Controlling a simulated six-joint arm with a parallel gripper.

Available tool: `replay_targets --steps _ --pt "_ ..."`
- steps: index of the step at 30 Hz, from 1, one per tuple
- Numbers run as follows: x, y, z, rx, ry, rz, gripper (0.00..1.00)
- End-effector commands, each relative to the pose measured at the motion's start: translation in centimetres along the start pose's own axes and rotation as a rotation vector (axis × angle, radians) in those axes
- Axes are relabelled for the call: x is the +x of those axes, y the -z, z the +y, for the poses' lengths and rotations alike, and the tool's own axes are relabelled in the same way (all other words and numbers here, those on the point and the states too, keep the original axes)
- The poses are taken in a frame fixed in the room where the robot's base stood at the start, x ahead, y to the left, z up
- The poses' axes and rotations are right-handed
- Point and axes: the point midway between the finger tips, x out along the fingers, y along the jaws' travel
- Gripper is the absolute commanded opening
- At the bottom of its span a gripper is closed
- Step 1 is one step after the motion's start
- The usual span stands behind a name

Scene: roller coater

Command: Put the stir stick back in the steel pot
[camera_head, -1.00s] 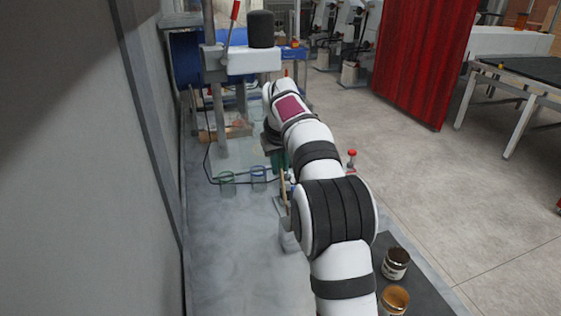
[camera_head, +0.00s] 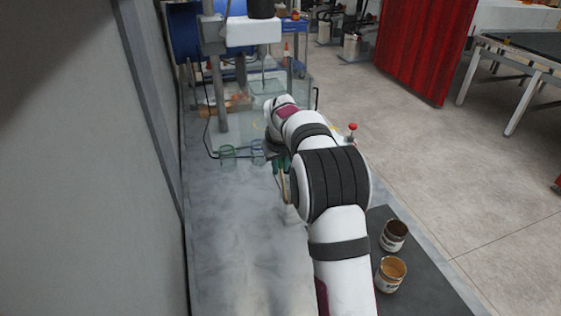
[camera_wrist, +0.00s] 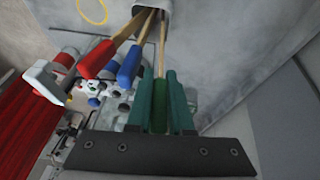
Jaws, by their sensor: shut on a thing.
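The stir stick has a green handle (camera_wrist: 160,103) and a pale wooden shaft; my gripper (camera_wrist: 164,82) is shut on the handle between its two teal fingers. The shaft points away from the fingers to the mouth of the steel pot (camera_wrist: 148,10) at the top of the wrist view. I cannot tell how far the shaft's end is inside. A red-handled stick (camera_wrist: 97,58) and a blue-handled stick (camera_wrist: 130,65) lean out of the pot beside it. In the head view my gripper (camera_head: 281,163) is partly hidden by my arm, and the pot cannot be made out.
A green-rimmed glass (camera_head: 227,156) and a blue-rimmed glass (camera_head: 258,150) stand left of my gripper. A dark can (camera_head: 394,236) and an orange-brown can (camera_head: 390,274) stand on the dark mat at right. The near left bench is clear.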

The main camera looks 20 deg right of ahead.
Motion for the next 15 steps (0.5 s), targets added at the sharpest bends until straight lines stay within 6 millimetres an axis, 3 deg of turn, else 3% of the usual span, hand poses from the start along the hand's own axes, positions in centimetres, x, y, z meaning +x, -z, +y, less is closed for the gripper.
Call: replay_targets --steps 15 --pt "1.2 -0.5 -0.1 -0.001 0.000 -0.001 0.00"
